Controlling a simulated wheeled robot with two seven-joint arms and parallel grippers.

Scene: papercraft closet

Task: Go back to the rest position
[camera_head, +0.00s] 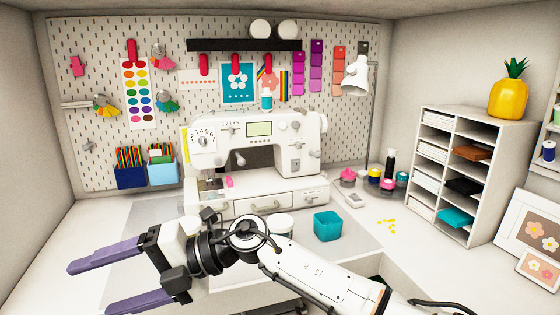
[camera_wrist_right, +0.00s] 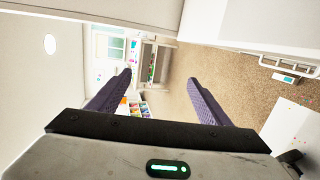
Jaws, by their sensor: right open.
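My right gripper (camera_head: 92,287) reaches in from the lower right and lies across the front of the desk, pointing left. Its two purple fingers are spread wide apart with nothing between them. In the right wrist view the same gripper (camera_wrist_right: 160,77) also shows open and empty, with brown carpet and a distant shelf area beyond it. My left gripper is in neither view.
A white sewing machine (camera_head: 255,143) stands on the desk behind my right arm. A teal box (camera_head: 327,226) sits right of the arm. A white cubby shelf (camera_head: 480,137) with a pineapple ornament (camera_head: 509,96) is at the right. A pegboard (camera_head: 107,50) covers the back wall.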

